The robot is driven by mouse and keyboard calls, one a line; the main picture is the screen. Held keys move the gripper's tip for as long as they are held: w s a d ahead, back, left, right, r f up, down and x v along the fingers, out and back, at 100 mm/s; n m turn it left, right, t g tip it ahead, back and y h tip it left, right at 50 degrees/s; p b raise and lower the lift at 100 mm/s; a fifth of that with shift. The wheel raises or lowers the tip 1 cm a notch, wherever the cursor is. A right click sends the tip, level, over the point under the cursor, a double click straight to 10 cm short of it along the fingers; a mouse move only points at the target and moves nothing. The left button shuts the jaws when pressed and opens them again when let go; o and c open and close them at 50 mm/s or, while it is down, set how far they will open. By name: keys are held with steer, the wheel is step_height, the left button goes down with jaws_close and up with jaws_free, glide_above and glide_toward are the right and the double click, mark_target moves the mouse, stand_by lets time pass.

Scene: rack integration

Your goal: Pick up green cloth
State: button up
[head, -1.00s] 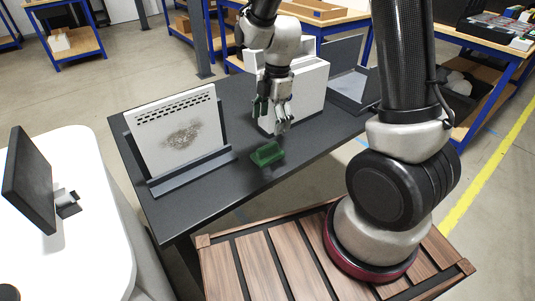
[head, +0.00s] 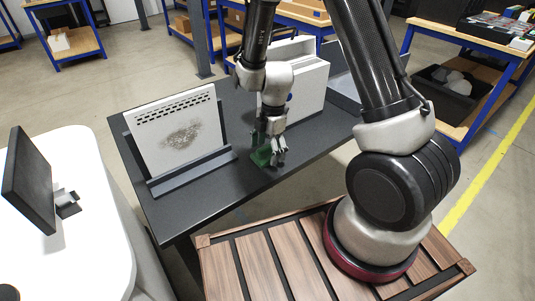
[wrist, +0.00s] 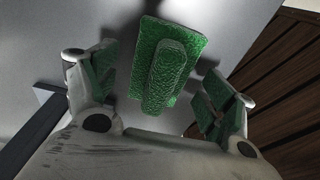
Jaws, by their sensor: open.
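The green cloth (wrist: 167,70) lies on the dark table in the wrist view. It is a flat green pad with a raised ridge along its middle. My gripper (wrist: 155,85) is open, with one green-padded finger on each side of the cloth and a gap on both sides. In the head view my gripper (head: 268,158) points down over the table, right at the cloth (head: 261,157), which is partly hidden behind the fingers. I cannot tell how high the fingertips are above the tabletop.
A white perforated panel with a dark smudge (head: 182,135) stands in a grey holder to the left of the cloth. A white box-shaped unit (head: 305,90) stands behind my gripper. The dark table (head: 200,205) is bare near its front edge.

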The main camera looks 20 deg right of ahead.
steer(key=c, duration=1.2)
steer(key=shift+r, duration=0.15)
